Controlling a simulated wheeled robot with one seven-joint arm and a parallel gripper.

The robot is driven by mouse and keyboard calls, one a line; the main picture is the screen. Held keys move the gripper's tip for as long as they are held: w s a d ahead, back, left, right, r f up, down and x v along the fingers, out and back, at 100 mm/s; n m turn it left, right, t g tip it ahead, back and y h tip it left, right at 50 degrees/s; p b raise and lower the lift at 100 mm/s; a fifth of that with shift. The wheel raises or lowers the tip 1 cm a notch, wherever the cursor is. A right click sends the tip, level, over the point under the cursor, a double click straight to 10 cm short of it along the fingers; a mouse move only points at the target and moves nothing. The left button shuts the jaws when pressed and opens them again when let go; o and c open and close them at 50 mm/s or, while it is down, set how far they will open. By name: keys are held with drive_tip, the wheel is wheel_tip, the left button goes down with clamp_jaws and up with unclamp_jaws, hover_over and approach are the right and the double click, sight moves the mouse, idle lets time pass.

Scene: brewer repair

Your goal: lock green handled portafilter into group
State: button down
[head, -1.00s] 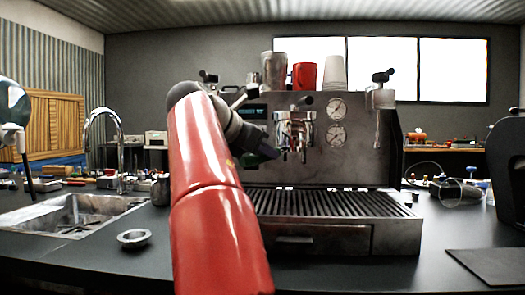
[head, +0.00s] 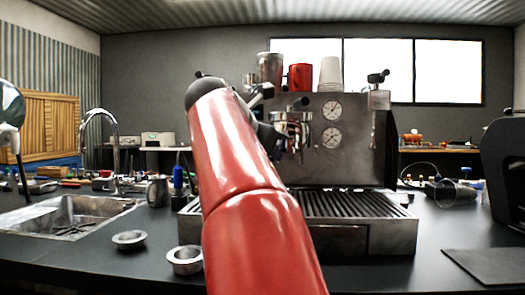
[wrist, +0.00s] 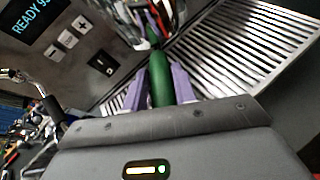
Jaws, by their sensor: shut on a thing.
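The green handle of the portafilter (wrist: 160,82) shows in the wrist view between my gripper's purple fingers (wrist: 159,72), which are shut on it. Beyond it, more green and purple shows near the top edge; I cannot tell whether this is reflection. The portafilter's metal head is not clear there. In the head view the group (head: 292,122) is on the front of the espresso machine (head: 340,165). My red arm reaches up to just left of the group and hides most of my gripper and the handle. I cannot tell whether the portafilter is seated in the group.
The drip tray (head: 350,205) lies below the group. A steam wand (head: 376,125) hangs at the right. Two metal baskets (head: 186,258) (head: 129,239) sit on the counter near the sink (head: 65,215). Cups (head: 299,77) stand on the machine. A dark mat (head: 490,265) lies at right.

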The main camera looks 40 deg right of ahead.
sight(293, 151)
drive_tip(key=shift+s+d+r+n+t+y, duration=0.1)
drive_tip(key=shift+s+d+n+t+y, duration=0.45)
drive_tip(key=shift+s+n+t, duration=0.4)
drive_tip(key=shift+s+d+f+n+t+y, duration=0.1)
drive_tip(key=shift+s+d+n+t+y, duration=0.25)
drive_tip(key=shift+s+n+t+y, duration=0.55)
drive_tip(key=shift+s+d+r+n+t+y, duration=0.1)
drive_tip(key=shift+s+d+n+t+y, duration=0.35)
drive_tip(key=shift+s+n+t, duration=0.5)
drive_tip(key=shift+w+n, duration=0.2)
drive_tip(key=shift+n, duration=0.1)
drive_tip(key=c, duration=1)
unclamp_jaws()
drive_tip(key=shift+c, duration=0.2)
drive_tip(key=v, duration=0.7)
drive_tip(key=shift+s+a, duration=0.25)
drive_tip(key=shift+s, duration=0.1)
